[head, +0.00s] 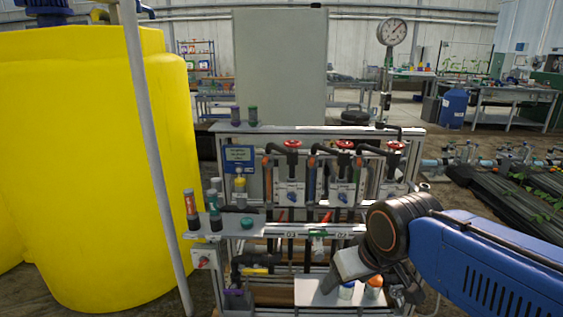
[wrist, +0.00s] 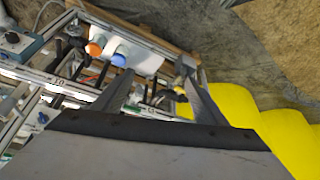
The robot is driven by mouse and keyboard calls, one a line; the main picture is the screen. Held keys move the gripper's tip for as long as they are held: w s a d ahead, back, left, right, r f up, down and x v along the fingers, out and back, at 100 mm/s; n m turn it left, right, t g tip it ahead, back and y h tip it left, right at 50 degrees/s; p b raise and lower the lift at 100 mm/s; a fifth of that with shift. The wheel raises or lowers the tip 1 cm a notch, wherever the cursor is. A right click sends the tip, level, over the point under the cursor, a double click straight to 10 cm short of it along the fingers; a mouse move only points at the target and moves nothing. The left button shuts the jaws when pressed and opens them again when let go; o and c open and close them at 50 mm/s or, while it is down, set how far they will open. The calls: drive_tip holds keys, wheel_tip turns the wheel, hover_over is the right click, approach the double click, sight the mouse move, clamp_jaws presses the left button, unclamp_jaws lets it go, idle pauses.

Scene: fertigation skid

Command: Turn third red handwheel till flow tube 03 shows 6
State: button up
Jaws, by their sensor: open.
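Three red handwheels stand in a row along the skid's upper pipework: left (head: 292,145), middle (head: 344,145) and right (head: 395,145). The bench plate below the left one reads 03 and the one below the middle reads 02, so the left wheel lines up with 03. Flow tube 03 and its reading are too small to make out. My gripper (wrist: 157,76) is open and empty, its two fingers spread in the wrist view. In the head view it is low in front of the skid, well below and right of the left wheel, partly hidden by my arm.
A large yellow tank (head: 90,170) and a grey upright pole (head: 151,150) stand left. Small bottles stand on the skid's left ledge.

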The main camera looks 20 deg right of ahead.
drive_tip(key=w+a+r+t, duration=0.1)
drive_tip(key=w+r+t, duration=0.25)
drive_tip(key=w, duration=0.65)
drive_tip(key=w+r+t, duration=0.3)
drive_tip(key=w+r, duration=0.1)
drive_tip(key=w, duration=0.6)
drive_tip(key=m+t+h, duration=0.1)
drive_tip(key=t+h, duration=0.1)
drive_tip(key=t, duration=0.4)
approach(292, 146)
drive_tip(key=w+d, duration=0.2)
drive_tip(key=w, duration=1.5)
drive_tip(key=shift+d, duration=0.4)
drive_tip(key=shift+s+r, duration=0.1)
drive_tip(key=c, duration=1)
